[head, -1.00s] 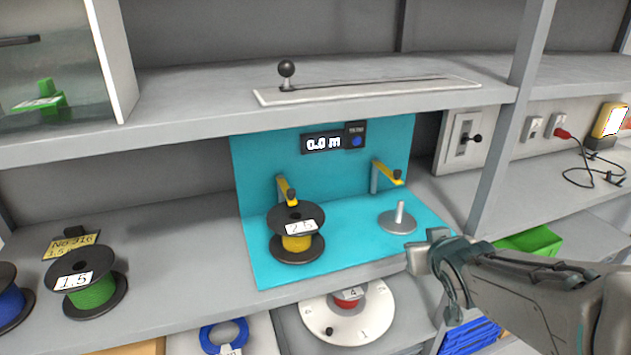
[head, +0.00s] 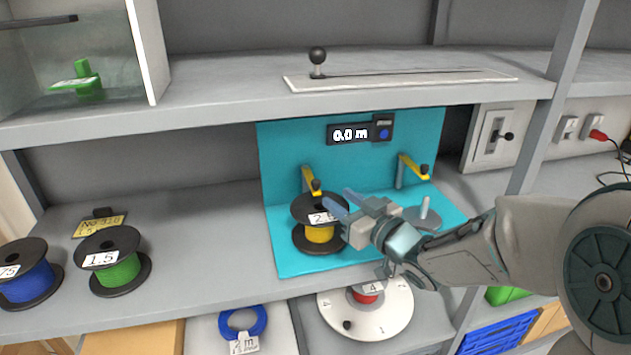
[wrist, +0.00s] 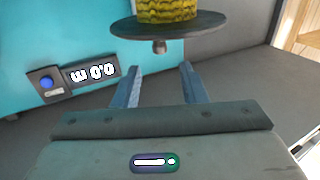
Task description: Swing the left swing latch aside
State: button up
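The left swing latch (head: 308,179) is a yellow arm with a dark knob on the turquoise panel. Its knob end hangs over the top of a black reel with yellow cable (head: 319,235). The right swing latch (head: 412,165) is alike and stands over an empty spindle (head: 425,212). My gripper (head: 337,198) is open and empty, just right of the left latch and in front of the reel's upper right. In the upside-down wrist view, the fingers (wrist: 160,70) are apart below the reel's flange (wrist: 190,28). A small stub (wrist: 160,46) shows there; I cannot tell what it is.
A display reading 0.0 m (head: 350,134) is on the panel. A shelf with a black-knobbed slider (head: 317,58) runs above. Green (head: 110,262) and blue (head: 25,283) reels stand left. A white dial (head: 390,320) lies below. The shelf between green reel and panel is clear.

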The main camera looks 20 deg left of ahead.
aim_at(319, 185)
jog(key=p+x, duration=0.1)
jog(key=x, duration=0.8)
jog(key=shift+a, duration=0.1)
grip_shut()
